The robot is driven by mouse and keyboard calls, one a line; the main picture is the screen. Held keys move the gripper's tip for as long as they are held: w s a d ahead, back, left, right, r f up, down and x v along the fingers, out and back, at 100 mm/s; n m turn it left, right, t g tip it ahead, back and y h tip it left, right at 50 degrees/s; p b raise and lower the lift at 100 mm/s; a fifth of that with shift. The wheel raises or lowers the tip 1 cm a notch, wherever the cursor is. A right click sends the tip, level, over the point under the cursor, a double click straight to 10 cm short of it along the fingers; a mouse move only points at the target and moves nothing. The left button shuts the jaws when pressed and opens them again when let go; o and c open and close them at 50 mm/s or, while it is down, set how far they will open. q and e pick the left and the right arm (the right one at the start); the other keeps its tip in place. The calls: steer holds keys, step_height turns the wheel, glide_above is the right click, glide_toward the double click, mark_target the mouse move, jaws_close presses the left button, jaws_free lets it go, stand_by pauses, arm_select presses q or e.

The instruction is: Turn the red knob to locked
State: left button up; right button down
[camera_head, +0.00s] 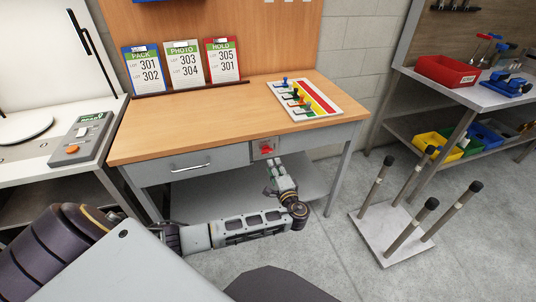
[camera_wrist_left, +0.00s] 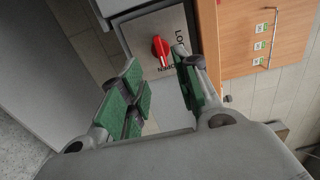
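The red knob (camera_head: 266,149) sits on a metal plate on the front of the wooden-topped bench, right of the drawer. Part of a word starting "LO" shows at the plate's upper right; a finger hides the rest. My left gripper (camera_head: 275,165) is just below and in front of the knob. In the left wrist view its green-padded fingers (camera_wrist_left: 158,72) are apart, with the knob beyond their tips, apparently untouched. My right gripper is not in view.
The bench drawer has a bar handle (camera_head: 190,168). An upturned stool (camera_head: 388,232) stands on the floor at right.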

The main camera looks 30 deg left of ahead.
mark_target(268, 152)
arm_select(q)
steer(key=x, duration=0.7)
steer(key=shift+w+a, duration=0.7)
steer(key=shift+a, duration=0.05)
steer(key=shift+c, duration=0.2)
steer(key=c, duration=0.5)
steer(key=shift+c, duration=0.6)
